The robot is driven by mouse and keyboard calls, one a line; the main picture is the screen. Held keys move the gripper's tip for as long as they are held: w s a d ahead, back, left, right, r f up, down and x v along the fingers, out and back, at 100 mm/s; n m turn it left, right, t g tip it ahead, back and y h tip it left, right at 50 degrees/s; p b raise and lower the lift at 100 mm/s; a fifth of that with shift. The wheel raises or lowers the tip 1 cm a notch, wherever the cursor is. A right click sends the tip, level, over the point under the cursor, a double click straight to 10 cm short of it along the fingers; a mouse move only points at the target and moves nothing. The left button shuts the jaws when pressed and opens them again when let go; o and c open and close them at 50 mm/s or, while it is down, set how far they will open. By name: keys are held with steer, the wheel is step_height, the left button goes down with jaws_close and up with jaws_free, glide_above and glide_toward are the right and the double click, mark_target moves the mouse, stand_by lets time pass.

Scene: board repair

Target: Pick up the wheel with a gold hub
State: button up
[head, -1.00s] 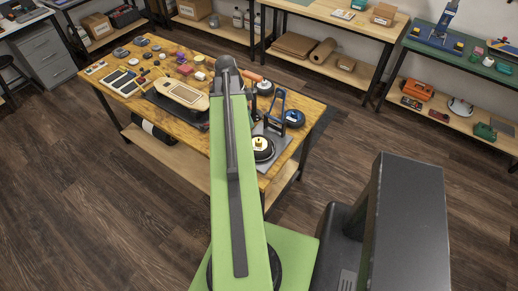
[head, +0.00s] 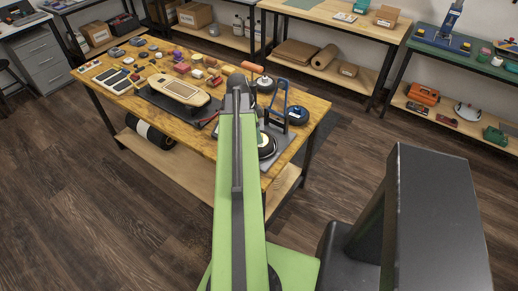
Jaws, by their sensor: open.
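A dark wheel (head: 268,147) with a pale ring sits near the right front end of the wooden workbench (head: 195,143). My green arm covers its left part, and its hub colour is hard to make out now. In the earlier view this wheel showed a yellow-gold hub. A wheel with a blue hub (head: 297,115) lies to its upper right. Another dark wheel (head: 266,85) lies farther back. My gripper is hidden behind my own arm, which reaches up over the bench's right part.
A blue-grey upright frame (head: 277,98) stands close behind the wheel. A skateboard-like deck (head: 179,89) on a dark stand fills the bench's middle, with several small parts behind it.

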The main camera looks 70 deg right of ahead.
steer(key=shift+s+d+f, duration=0.1)
steer(key=shift+f, duration=0.5)
steer(key=shift+r, duration=0.2)
jaws_close()
stand_by(0.7)
